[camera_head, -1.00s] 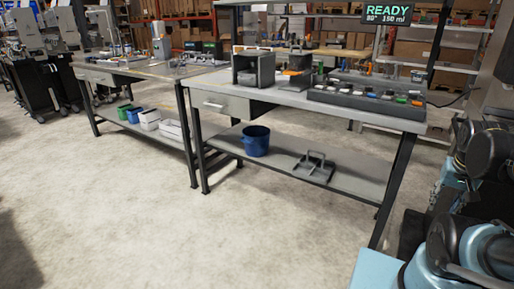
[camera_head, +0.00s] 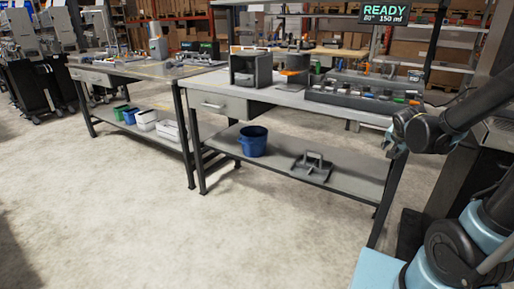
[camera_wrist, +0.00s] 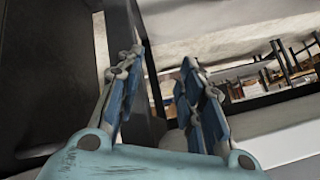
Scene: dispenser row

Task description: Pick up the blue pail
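The blue pail (camera_head: 253,141) stands upright on the lower shelf (camera_head: 226,141) of the nearer workbench, towards its left end. The pail's mouth faces up and nothing touches it. My gripper (camera_head: 389,148) is at the right of the head view, near the bench's right end and well apart from the pail. In the wrist view my gripper (camera_wrist: 162,56) has its two fingers apart with nothing between them. The pail cannot be made out in the wrist view.
A grey handled carrier (camera_head: 312,167) lies on the same shelf, right of the pail. The worktop (camera_head: 270,95) with dispensers and trays is above. Bench legs (camera_head: 196,150) frame the shelf. Another bench (camera_head: 105,108) holds small bins at left. The concrete floor in front is clear.

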